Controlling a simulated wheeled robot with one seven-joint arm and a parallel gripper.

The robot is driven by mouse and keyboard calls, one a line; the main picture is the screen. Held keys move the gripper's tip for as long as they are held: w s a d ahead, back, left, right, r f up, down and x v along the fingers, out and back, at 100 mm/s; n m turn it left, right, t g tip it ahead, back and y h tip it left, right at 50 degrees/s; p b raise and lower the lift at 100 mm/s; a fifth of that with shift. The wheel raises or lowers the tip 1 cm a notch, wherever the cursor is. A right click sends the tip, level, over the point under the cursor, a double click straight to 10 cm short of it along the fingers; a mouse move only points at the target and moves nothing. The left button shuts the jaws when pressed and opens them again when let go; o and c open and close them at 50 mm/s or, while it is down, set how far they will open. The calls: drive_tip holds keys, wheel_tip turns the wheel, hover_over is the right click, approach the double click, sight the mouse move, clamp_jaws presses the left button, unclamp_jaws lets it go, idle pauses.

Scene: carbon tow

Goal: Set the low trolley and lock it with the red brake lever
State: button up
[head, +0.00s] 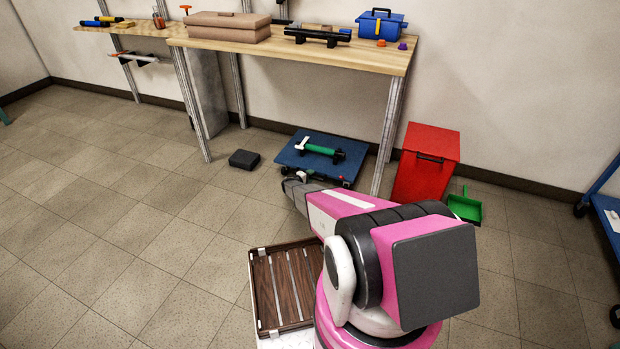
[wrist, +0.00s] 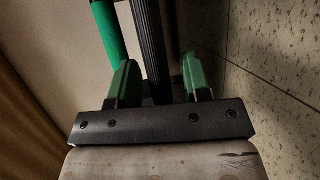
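The low blue trolley (head: 290,158) stands on the floor beneath the workbench. A green cylinder (head: 322,150) with a dark end and a white piece beside it lies on its deck. My gripper (head: 296,177) is at the trolley's near edge in the head view, partly hidden by my arm. In the wrist view, the gripper's two green fingers (wrist: 158,82) are apart. A black ribbed bar (wrist: 149,38) runs between them, with a gap to the right finger. A green tube (wrist: 108,32) shows left of the bar.
The workbench (head: 388,62) stands over the trolley, its legs on both sides. A red bin (head: 425,165) and green dustpan (head: 465,207) are to the right. A black block (head: 244,159) lies left. A slatted wooden crate (head: 257,290) is near my base. Floor at left is clear.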

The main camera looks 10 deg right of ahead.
drive_tip(key=shift+s, duration=0.1)
drive_tip(key=v, duration=1)
drive_tip(key=shift+s+a+r, duration=0.15)
drive_tip(key=shift+s+a, duration=0.05)
drive_tip(key=shift+a, duration=0.1)
